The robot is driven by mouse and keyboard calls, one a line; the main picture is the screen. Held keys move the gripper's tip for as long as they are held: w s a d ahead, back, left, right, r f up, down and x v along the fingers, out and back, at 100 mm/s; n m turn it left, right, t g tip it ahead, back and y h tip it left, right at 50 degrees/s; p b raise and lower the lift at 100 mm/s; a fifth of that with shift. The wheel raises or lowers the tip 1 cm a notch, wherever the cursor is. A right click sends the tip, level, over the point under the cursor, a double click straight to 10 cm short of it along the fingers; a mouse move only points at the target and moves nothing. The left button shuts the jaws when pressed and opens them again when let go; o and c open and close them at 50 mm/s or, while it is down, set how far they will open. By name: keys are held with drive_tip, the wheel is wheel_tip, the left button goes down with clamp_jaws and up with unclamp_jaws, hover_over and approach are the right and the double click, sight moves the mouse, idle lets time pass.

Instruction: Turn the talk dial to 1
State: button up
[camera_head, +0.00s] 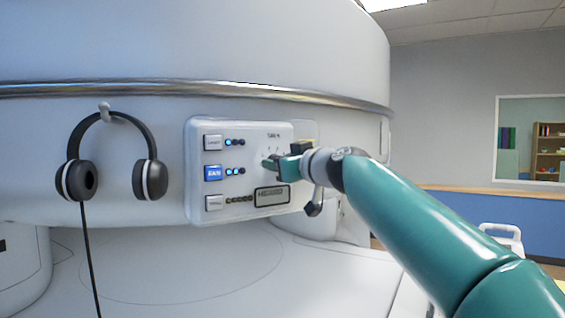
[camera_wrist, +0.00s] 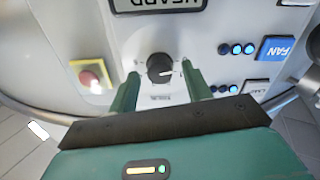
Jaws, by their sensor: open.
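The talk dial (camera_wrist: 160,68) is a round black knob with a white pointer mark, on the white control panel (camera_head: 200,127). In the wrist view, which shows the panel upside down, the mark points to the right. The scale marks around it are too small to read. My gripper (camera_wrist: 160,73) is open, with one green finger on each side of the dial. I cannot tell whether either finger touches it. In the head view my gripper (camera_head: 277,166) is at the panel's right part and mostly hides the dial.
A lit blue FAN button (camera_head: 213,173) and other buttons line the panel's left side. A display (camera_head: 272,196) reading HEARD sits below the dial. A red button on a yellow base (camera_wrist: 90,77) is beside it. Headphones (camera_head: 148,180) hang on the left.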

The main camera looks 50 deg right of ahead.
drive_tip(key=c, duration=1)
drive_tip(key=shift+m, duration=0.3)
drive_tip(key=shift+d+m, duration=0.1)
drive_tip(key=shift+m, duration=3.4)
drive_tip(key=o, duration=1)
drive_tip(key=shift+s, duration=0.1)
